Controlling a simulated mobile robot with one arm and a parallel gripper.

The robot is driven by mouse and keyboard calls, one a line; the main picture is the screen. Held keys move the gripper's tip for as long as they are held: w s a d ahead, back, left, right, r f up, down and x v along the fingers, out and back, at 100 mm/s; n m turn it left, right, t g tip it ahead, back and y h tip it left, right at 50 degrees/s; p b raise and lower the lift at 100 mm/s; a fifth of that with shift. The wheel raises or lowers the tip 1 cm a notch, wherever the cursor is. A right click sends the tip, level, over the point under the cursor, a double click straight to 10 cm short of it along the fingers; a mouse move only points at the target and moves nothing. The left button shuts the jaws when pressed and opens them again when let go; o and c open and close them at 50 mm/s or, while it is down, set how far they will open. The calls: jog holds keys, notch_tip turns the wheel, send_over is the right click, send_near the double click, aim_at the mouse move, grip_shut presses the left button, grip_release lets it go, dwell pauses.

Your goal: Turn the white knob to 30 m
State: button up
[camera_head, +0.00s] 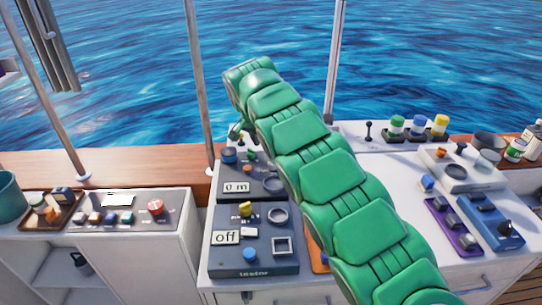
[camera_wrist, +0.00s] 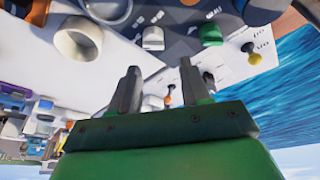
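A small white knob (camera_wrist: 153,38) sits at the edge of a dark panel in the wrist view, beyond my fingertips and apart from them. I cannot pick it out for sure in the head view. My gripper (camera_wrist: 158,68) is open and empty, with a clear gap between its two fingers. In the head view my green arm reaches over the console, and my gripper (camera_head: 237,131) is small and partly hidden near the console's far edge. The upper dark panel (camera_head: 262,199) has a display (camera_head: 236,187) reading "0 m". My arm hides what lies right of this panel.
In the wrist view a green knob (camera_wrist: 210,34) is right of the white one, and a large pale ring (camera_wrist: 78,42) is left. A lower panel (camera_head: 252,266) shows "off". Metal posts (camera_head: 199,80) stand behind the console. Other control boxes fill the right side.

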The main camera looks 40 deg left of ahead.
jog(key=shift+o, duration=0.9)
jog(key=shift+w+d+f+n, duration=0.2)
jog(key=shift+f+n, duration=0.1)
jog(key=shift+n, duration=0.5)
jog(key=shift+w+d+f+n+g+y, duration=0.15)
jog(key=shift+w+f+n+g+y, duration=0.45)
jog(key=shift+f+n, duration=1.05)
jog(key=shift+w+d+f+n+g+y, duration=0.2)
jog(key=shift+w+f+n+y, duration=0.35)
jog(key=shift+f+n, duration=1.05)
jog(key=shift+w+d+f+n+g+y, duration=0.1)
jog(key=shift+w+f+n+g+y, duration=0.6)
jog(key=shift+n, duration=1.45)
jog(key=shift+s+f, duration=0.3)
jog(key=shift+f, duration=0.1)
jog(key=shift+c, duration=0.2)
jog(key=c, duration=1)
